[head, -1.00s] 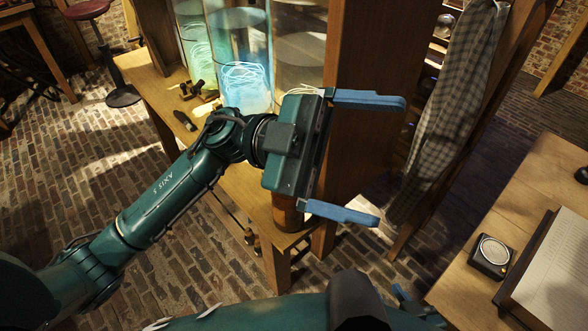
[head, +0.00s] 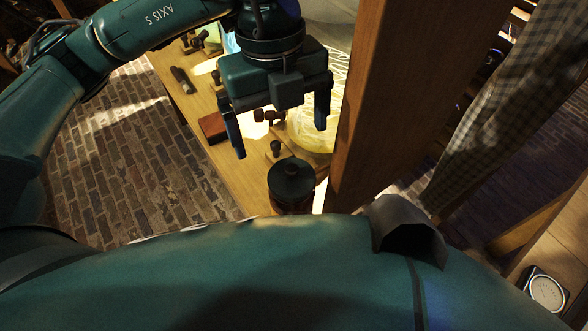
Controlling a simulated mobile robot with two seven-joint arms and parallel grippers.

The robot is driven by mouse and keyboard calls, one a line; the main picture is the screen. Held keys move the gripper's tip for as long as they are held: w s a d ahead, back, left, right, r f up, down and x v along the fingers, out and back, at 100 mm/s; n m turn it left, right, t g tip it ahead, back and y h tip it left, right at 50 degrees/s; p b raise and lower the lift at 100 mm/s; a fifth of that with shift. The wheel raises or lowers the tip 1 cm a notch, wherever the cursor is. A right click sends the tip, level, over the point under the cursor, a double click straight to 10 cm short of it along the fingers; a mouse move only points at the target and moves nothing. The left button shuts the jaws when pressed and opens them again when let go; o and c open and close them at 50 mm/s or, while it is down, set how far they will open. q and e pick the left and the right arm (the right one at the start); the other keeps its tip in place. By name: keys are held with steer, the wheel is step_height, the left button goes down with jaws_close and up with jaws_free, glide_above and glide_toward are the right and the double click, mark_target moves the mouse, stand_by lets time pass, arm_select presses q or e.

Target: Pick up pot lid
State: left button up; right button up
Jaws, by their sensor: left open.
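A dark round lid with a small knob (head: 292,178) sits on a brown pot (head: 291,207) near the close end of the wooden bench, beside an upright wooden post. My left gripper (head: 281,137) is open and empty. Its two blue fingers point down and are spread apart, above and beyond the lid in the head view, not touching it. The lower part of the pot is hidden behind my teal arm part at the bottom. My right gripper is not in view.
The wooden post (head: 365,100) stands just right of the lid. A lit yellowish glass jar (head: 310,125) stands behind the gripper. Small dark fittings (head: 268,116) and a reddish-brown block (head: 213,127) lie on the bench (head: 225,155). A checked cloth (head: 505,110) hangs at right.

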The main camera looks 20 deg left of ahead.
arm_select(q)
steer(key=f, duration=0.4)
steer(key=shift+s+d, duration=0.15)
steer(key=shift+s, duration=0.1)
steer(key=f, duration=0.2)
steer(key=d+f, duration=0.1)
steer(key=f, duration=0.2)
steer(key=shift+d+f, duration=0.1)
steer(key=shift+f, duration=0.1)
steer(key=c, duration=1.1)
